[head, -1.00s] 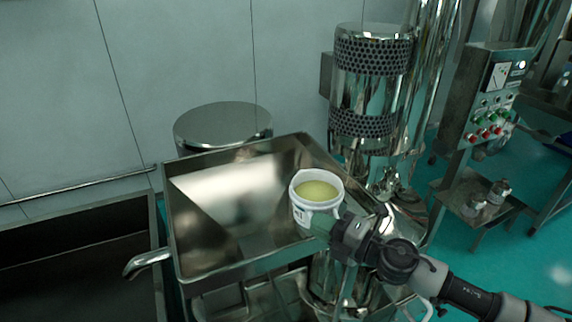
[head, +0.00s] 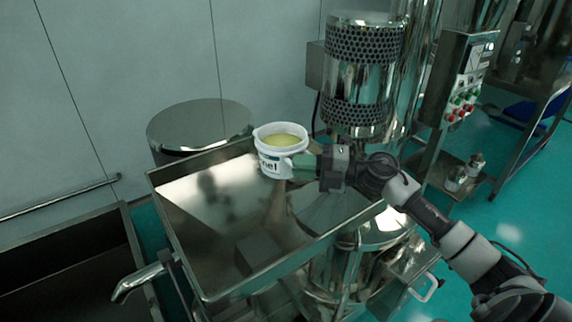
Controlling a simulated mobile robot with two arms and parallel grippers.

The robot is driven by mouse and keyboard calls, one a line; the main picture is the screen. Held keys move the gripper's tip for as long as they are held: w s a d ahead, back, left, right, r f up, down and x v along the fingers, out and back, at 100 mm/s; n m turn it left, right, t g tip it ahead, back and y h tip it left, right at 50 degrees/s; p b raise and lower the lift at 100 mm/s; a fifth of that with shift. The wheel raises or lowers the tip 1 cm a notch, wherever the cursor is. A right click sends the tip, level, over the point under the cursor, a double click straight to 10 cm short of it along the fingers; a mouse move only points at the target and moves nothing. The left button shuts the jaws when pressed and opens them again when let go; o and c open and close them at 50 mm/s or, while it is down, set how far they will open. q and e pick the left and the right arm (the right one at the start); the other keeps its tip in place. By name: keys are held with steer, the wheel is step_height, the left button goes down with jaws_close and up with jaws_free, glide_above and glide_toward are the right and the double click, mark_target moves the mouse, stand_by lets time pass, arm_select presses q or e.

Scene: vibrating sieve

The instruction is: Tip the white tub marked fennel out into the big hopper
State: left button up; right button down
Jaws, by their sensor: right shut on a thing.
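The white tub (head: 272,165) has a label on its side with letters ending in "nel". It is upright, with a yellow-green content (head: 281,140) showing inside. My right gripper (head: 303,165) comes in from the right and is shut on the tub's right side. It holds the tub above the far part of the big hopper (head: 222,253), a square steel funnel with sloping walls. The part of the hopper behind the tub and my right arm is hidden. My left gripper is not in view.
A steel drum with a flat lid (head: 200,126) stands behind the hopper. A tall machine column with perforated bands (head: 362,75) rises at the back right. A control panel (head: 463,85) stands further right. A dark trough (head: 70,265) lies at the left.

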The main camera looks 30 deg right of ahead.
arm_select(q)
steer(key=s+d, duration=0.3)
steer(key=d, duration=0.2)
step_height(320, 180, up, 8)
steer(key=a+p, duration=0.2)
steer(key=p, duration=0.5)
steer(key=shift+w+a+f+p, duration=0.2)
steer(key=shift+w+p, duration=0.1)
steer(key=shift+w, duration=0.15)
arm_select(e)
steer(key=shift+s+d+r+m, duration=0.1)
steer(key=shift+s+d+m, duration=0.1)
steer(key=shift+m, duration=1.25)
steer(key=shift+s+d+m, duration=0.1)
steer(key=shift+d+m, duration=0.1)
steer(key=shift+m, duration=1.25)
